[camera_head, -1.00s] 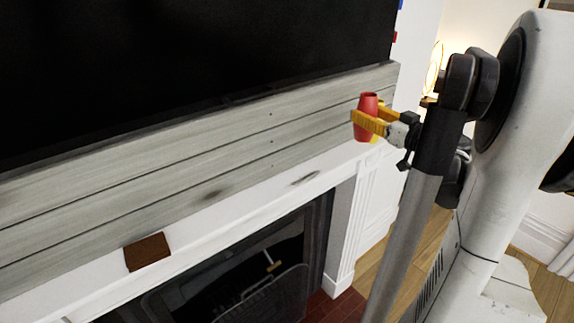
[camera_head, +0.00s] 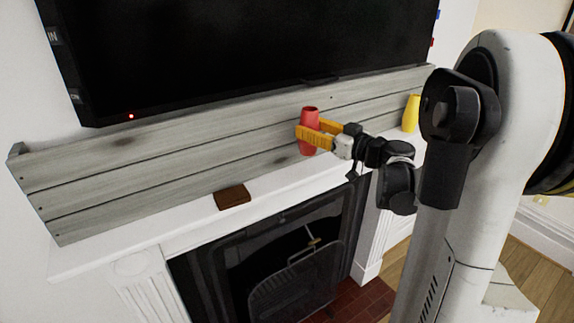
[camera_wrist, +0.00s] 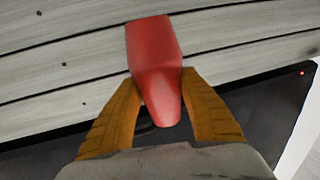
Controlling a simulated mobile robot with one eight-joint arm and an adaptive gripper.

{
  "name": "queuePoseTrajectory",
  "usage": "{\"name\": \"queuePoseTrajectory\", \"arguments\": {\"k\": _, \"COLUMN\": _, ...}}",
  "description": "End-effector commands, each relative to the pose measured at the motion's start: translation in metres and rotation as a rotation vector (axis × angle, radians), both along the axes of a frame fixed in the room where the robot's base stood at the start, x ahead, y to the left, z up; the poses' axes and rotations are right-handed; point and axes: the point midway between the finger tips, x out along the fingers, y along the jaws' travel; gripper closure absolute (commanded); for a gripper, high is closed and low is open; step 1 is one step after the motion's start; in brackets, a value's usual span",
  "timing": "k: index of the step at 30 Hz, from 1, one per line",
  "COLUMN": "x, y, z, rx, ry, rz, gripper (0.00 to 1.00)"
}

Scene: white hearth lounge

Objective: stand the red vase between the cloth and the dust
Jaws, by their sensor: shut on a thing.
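The red vase (camera_head: 310,130) is held upright between the yellow fingers of my gripper (camera_head: 316,137), above the mantel shelf and in front of the grey boards. In the wrist view the red vase (camera_wrist: 154,65) sits between both fingers of my gripper (camera_wrist: 158,100). A flat brown piece (camera_head: 232,197), which looks like the folded cloth, lies on the white mantel (camera_head: 190,222), left of and below the vase. I cannot make out the dust in the head view now; my gripper and wrist cover part of the mantel.
A yellow vase (camera_head: 411,113) stands at the mantel's right end. Grey boards (camera_head: 150,170) rise along the back, with a dark television (camera_head: 240,50) above. The fireplace (camera_head: 270,265) opens below. The mantel left of the brown piece looks clear.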

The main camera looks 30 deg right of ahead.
Motion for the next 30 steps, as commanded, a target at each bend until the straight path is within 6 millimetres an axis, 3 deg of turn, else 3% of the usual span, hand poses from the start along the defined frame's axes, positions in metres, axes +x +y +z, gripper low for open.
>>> {"name": "queuePoseTrajectory", "arguments": {"k": 3, "x": 0.015, "y": 0.029, "z": -0.022, "rx": 0.0, "ry": -0.001, "rz": 0.006, "gripper": 0.92}}
{"name": "queuePoseTrajectory", "arguments": {"k": 10, "x": 0.033, "y": 0.063, "z": -0.044, "rx": 0.001, "ry": -0.001, "rz": 0.002, "gripper": 0.92}}
{"name": "queuePoseTrajectory", "arguments": {"k": 16, "x": 0.037, "y": 0.069, "z": -0.053, "rx": 0.001, "ry": -0.001, "rz": 0.0, "gripper": 0.92}}
{"name": "queuePoseTrajectory", "arguments": {"k": 23, "x": 0.036, "y": 0.069, "z": -0.087, "rx": 0.001, "ry": -0.001, "rz": -0.001, "gripper": 0.92}}
{"name": "queuePoseTrajectory", "arguments": {"k": 30, "x": 0.036, "y": 0.068, "z": -0.087, "rx": 0.001, "ry": -0.001, "rz": -0.001, "gripper": 0.92}}
